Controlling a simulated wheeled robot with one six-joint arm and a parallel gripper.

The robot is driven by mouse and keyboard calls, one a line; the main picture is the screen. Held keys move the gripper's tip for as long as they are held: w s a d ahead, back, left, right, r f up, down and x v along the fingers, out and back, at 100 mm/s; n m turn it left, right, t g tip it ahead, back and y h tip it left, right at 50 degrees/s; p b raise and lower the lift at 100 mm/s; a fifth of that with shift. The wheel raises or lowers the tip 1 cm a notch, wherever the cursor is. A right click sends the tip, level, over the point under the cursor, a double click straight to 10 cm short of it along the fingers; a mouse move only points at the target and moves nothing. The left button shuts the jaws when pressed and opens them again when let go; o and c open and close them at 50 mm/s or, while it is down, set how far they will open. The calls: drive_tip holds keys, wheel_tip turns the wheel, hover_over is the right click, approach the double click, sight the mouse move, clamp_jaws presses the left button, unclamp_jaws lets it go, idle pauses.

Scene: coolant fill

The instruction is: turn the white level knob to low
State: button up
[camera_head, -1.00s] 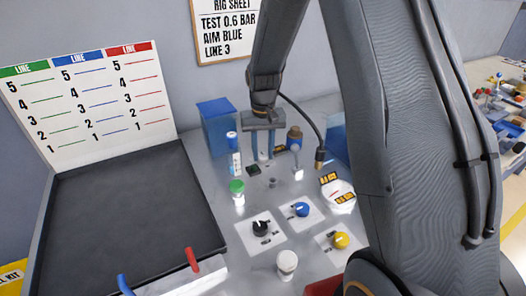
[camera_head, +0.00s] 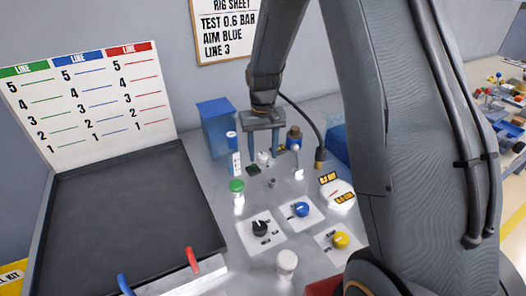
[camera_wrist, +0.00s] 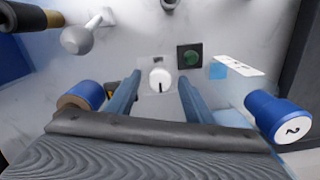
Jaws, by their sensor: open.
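The white level knob (camera_head: 263,157) stands on the grey panel towards the back. In the wrist view the knob (camera_wrist: 160,80) is round with a dark pointer line and sits on a pale square plate. My gripper (camera_head: 264,164) is open and points down over that spot. In the wrist view the two blue fingers of my gripper (camera_wrist: 160,92) lie one on each side of the knob, apart from it. I cannot tell exactly how high the fingertips are. The knob's low marking is not readable.
A blue-capped bottle (camera_wrist: 280,118) and a brown-topped bottle (camera_wrist: 82,96) flank the fingers. A silver lever (camera_head: 296,160) stands to the right. Black (camera_head: 260,228), blue (camera_head: 301,209) and yellow (camera_head: 341,240) knobs are nearer the front.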

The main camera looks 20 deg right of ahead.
sight(263, 155)
drive_tip(key=shift+r, duration=0.1)
wheel_tip(263, 155, up, 8)
drive_tip(key=shift+f+b, duration=0.15)
drive_tip(key=shift+b, duration=0.85)
drive_tip(key=s+f+t, duration=0.1)
drive_tip(key=s+f, duration=0.1)
drive_tip(key=s, duration=1.9)
drive_tip(key=shift+n, duration=0.4)
